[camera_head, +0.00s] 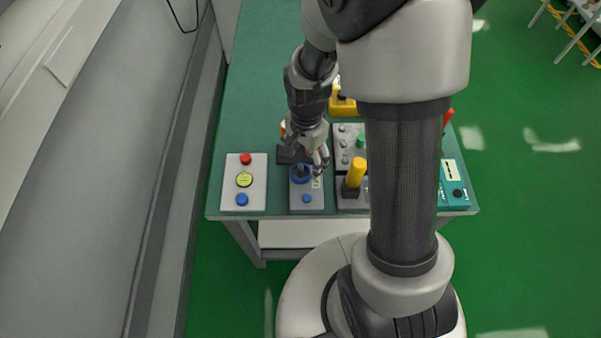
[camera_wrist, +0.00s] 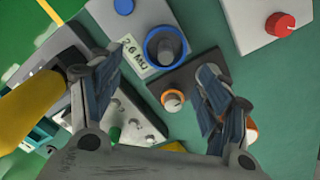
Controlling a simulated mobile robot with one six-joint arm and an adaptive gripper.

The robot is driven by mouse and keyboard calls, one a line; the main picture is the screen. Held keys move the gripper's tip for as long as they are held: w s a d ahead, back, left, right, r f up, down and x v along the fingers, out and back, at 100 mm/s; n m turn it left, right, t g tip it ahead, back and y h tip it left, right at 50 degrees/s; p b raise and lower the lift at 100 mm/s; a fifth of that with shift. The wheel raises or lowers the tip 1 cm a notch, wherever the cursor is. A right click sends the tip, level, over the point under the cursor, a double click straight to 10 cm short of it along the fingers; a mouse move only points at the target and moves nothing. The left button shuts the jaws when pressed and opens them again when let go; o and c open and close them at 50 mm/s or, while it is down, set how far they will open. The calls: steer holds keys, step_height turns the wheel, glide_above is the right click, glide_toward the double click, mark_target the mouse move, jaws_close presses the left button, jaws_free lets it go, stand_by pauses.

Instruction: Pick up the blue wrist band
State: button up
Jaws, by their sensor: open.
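The blue wrist band is a blue ring (camera_head: 293,177) around a dark knob on a grey box (camera_head: 306,205) near the table's front edge. In the wrist view the blue ring (camera_wrist: 148,48) circles the grey knob (camera_wrist: 170,47), beside a label reading 2.6 MΩ. My gripper (camera_head: 318,160) is just behind and right of the ring in the head view. The ring lies beyond the fingertips, and I cannot tell the exact gap.
A box with red, yellow and blue buttons (camera_head: 257,190) stands left. A yellow-handled box (camera_head: 356,172) stands close on the right. A dark box (camera_wrist: 190,83) with an orange-ringed knob (camera_wrist: 172,99) lies behind. A teal box (camera_head: 453,198) stands farther right.

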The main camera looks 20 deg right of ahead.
mark_target(302, 167)
steer(key=f, duration=0.1)
steer(key=f+b, duration=0.1)
steer(key=f, duration=0.2)
steer(key=shift+a+f+b, duration=0.35)
steer(key=shift+f+b, duration=0.05)
steer(key=shift+r, duration=0.1)
steer(key=shift+c, duration=0.4)
steer(key=c, duration=0.9)
